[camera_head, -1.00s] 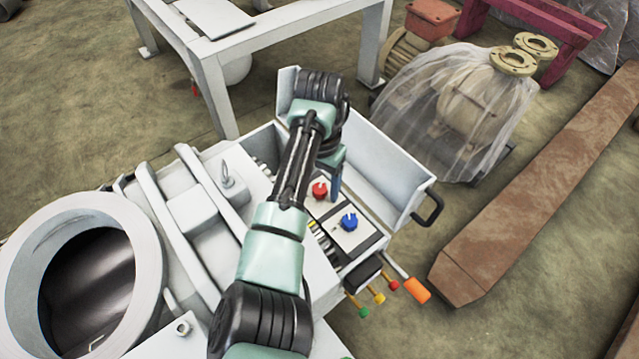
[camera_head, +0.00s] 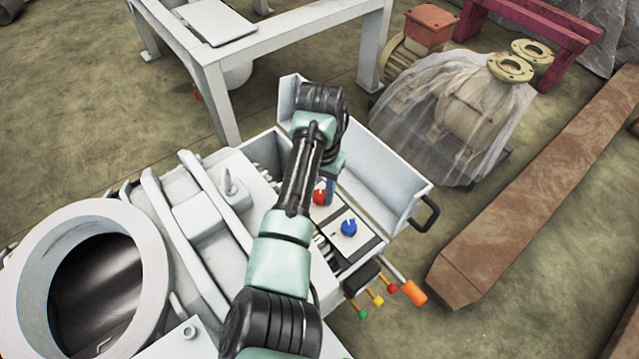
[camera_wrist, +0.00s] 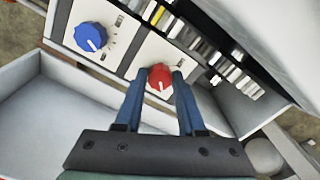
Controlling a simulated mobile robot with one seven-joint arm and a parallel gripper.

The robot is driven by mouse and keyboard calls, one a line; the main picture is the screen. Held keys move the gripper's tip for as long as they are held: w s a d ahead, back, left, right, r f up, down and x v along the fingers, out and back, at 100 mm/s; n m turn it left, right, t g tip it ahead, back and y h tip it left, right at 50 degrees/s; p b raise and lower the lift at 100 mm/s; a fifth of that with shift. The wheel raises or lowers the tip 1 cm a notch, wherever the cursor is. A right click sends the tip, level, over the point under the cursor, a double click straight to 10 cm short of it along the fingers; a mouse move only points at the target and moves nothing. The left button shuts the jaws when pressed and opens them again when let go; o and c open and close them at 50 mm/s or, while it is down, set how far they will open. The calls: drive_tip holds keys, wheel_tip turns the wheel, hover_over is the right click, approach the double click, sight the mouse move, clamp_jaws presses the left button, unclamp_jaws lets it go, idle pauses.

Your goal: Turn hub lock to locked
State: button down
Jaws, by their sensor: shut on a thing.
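The red knob (camera_head: 319,197) sits on a white panel inside the open box and has a white pointer mark. It also shows in the wrist view (camera_wrist: 160,82). My gripper (camera_wrist: 158,73) has its two blue fingers on either side of the red knob and is shut on it. In the head view my gripper (camera_head: 328,188) reaches down to the knob and partly covers it. The blue knob (camera_head: 349,228), with a white pointer, is on the neighbouring panel and also shows in the wrist view (camera_wrist: 90,37). No label names the hub lock readably.
The box's open lid (camera_head: 375,180) stands close behind my gripper, with a black handle (camera_head: 427,213). A lever with an orange grip (camera_head: 413,292) and several small coloured knobs stick out at the front. A large round flange (camera_head: 140,240) is at the left.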

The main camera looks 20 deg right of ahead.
drive_tip(key=shift+s+r+n+p, duration=0.1)
drive_tip(key=shift+r+n+p, duration=0.3)
drive_tip(key=shift+n+p, duration=0.6)
drive_tip(key=n+p, duration=0.2)
drive_tip(key=p, duration=0.1)
drive_tip(key=shift+d+f, duration=0.1)
drive_tip(key=n+p, duration=0.3)
drive_tip(key=n, duration=0.2)
drive_tip(key=shift+f+n, duration=0.15)
drive_tip(key=shift+n, duration=0.25)
drive_tip(key=n+p, duration=0.1)
drive_tip(key=n, duration=0.4)
drive_tip(key=shift+w+f+n+p, duration=0.15)
drive_tip(key=shift+n+p, duration=0.3)
drive_tip(key=shift+n, duration=2.35)
drive_tip(key=c, duration=0.5)
unclamp_jaws()
